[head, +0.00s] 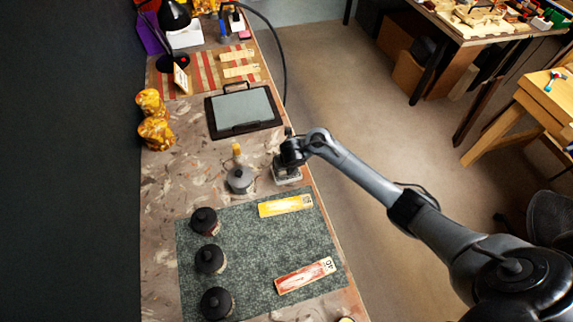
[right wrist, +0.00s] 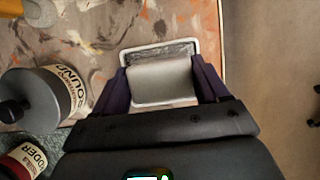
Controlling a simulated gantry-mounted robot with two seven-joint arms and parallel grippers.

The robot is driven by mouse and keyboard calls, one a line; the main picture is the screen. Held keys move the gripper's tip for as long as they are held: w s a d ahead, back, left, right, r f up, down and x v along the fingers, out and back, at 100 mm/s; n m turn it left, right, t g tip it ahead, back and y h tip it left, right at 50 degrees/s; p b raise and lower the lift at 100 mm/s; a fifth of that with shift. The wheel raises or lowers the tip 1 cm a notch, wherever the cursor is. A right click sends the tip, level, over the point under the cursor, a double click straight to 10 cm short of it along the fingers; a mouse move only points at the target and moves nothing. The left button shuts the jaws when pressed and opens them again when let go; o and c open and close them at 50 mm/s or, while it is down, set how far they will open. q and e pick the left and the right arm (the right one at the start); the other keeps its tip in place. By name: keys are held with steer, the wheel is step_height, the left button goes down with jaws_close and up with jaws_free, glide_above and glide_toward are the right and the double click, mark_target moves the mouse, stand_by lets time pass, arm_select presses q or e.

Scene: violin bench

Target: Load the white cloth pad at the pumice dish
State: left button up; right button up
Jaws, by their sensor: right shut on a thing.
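My right gripper (head: 288,162) is over the pumice dish (head: 288,181) near the right edge of the bench. In the right wrist view its two dark fingers (right wrist: 160,88) are shut on the white cloth pad (right wrist: 160,82), a pale block between them. The dish (right wrist: 196,44) has a white rim, and grey material shows inside it beyond the pad. The pad overlaps the dish opening; I cannot tell whether it touches the contents. In the head view the pad is hidden by the gripper. My left gripper is not in view.
Several black-lidded jars (head: 210,259) and two label strips (head: 286,206) are on the green mat (head: 255,255). A dark framed tray (head: 242,111) lies farther back.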

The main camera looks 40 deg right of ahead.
steer(key=shift+f+b, duration=0.3)
steer(key=shift+f, duration=0.1)
stand_by(0.3)
steer(key=shift+f, duration=0.15)
stand_by(0.9)
steer(key=shift+r+p, duration=0.9)
steer(key=shift+p, duration=0.1)
step_height(320, 180, up, 6)
steer(key=p, duration=0.5)
steer(key=shift+f, duration=0.25)
steer(key=shift+a, duration=0.1)
